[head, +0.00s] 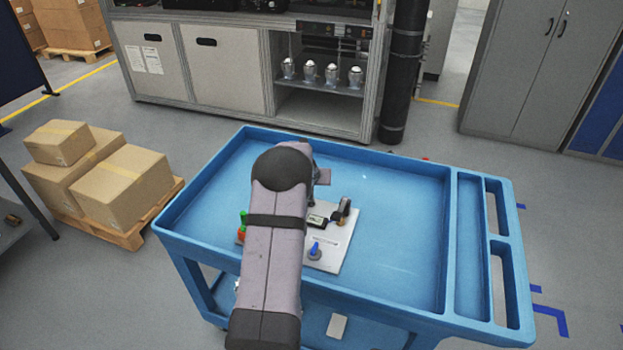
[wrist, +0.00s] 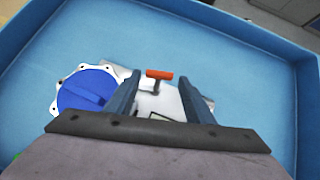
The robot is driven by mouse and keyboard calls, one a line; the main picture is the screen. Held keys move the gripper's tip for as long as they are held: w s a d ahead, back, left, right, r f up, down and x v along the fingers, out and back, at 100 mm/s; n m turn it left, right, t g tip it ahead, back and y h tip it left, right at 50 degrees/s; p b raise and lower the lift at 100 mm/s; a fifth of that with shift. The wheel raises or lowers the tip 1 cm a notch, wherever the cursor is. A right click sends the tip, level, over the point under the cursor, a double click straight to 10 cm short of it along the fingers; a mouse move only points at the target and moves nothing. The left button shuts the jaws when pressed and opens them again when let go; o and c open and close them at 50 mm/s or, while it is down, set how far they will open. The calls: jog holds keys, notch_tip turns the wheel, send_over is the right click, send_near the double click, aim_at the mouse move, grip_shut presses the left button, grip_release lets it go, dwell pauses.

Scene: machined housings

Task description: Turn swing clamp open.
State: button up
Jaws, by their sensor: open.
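A pale plate with fittings (head: 336,262) lies in the blue cart's tray. In the wrist view, an orange-red T-shaped handle (wrist: 159,74) on a dark stem stands ahead, between the lines of my two fingers. I cannot tell for sure whether it is the swing clamp. My gripper (wrist: 160,86) is open, its fingers on either side of the handle in the picture, with no contact visible. In the head view my arm hides much of the plate's left side. A dark upright fitting (head: 344,208) and a blue knob (head: 315,249) show on the plate.
A blue disc in a white bolted flange (wrist: 85,92) lies left of my fingers. A green and red part (head: 242,227) shows left of my arm. The blue cart (head: 405,180) has raised rims and is bare at the right of its tray.

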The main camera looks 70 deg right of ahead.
jog(key=shift+p+x, duration=1.05)
jog(key=shift+x, duration=0.85)
jog(key=shift+c, duration=0.5)
jog(key=c, duration=0.7)
